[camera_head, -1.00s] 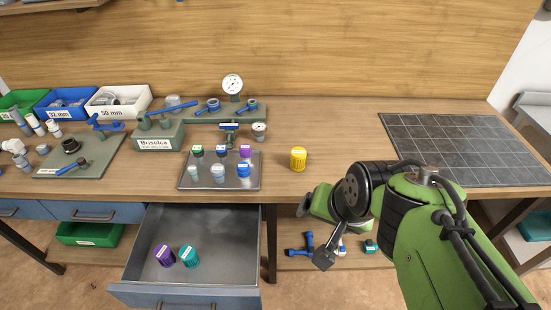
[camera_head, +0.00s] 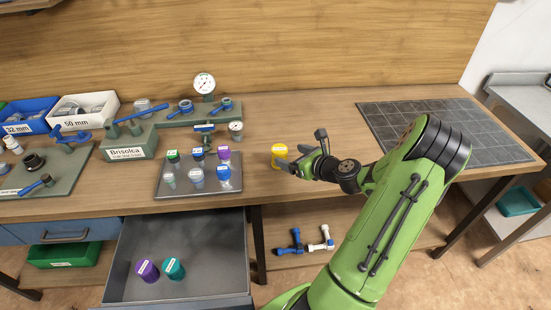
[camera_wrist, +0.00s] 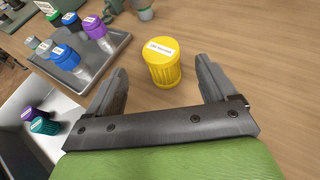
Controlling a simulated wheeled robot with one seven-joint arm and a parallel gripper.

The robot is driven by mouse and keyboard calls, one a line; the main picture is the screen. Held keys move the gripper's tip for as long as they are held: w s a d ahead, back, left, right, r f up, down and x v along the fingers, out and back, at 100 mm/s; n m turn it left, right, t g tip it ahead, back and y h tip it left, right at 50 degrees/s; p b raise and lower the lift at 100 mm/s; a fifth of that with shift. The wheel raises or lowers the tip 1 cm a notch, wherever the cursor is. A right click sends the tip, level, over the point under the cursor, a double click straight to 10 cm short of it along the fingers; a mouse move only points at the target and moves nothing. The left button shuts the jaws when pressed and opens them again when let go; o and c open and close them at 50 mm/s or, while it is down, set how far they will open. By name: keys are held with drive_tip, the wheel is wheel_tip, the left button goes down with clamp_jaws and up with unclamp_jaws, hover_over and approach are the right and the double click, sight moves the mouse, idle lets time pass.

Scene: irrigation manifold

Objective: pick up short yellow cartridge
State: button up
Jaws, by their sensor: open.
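The short yellow cartridge (camera_head: 279,151) stands upright on the wooden workbench, right of the metal tray. In the wrist view the yellow cartridge (camera_wrist: 162,62) shows a ribbed side and a white label on top. My gripper (camera_head: 286,167) is open and low over the bench, at the near side of the cartridge. In the wrist view the fingers of my gripper (camera_wrist: 160,84) point towards the cartridge, which stands just ahead of and between the tips. The gripper appears empty. In the head view the fingers hide the lower part of the cartridge.
The metal tray (camera_head: 228,186) with several capped cartridges stands close on the left. An open drawer (camera_head: 210,281) below holds a purple cartridge (camera_head: 147,270) and a teal cartridge (camera_head: 174,268). A dark grid mat (camera_head: 470,145) lies right. Bench around the cartridge is clear.

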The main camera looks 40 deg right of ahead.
sight(277, 149)
drive_tip(key=b+x, duration=0.1)
drive_tip(key=x, duration=0.7)
drive_tip(key=shift+w+d+f, duration=0.1)
drive_tip(key=shift+w, duration=0.2)
drive_tip(key=shift+s, duration=0.1)
drive_tip(key=c, duration=1.1)
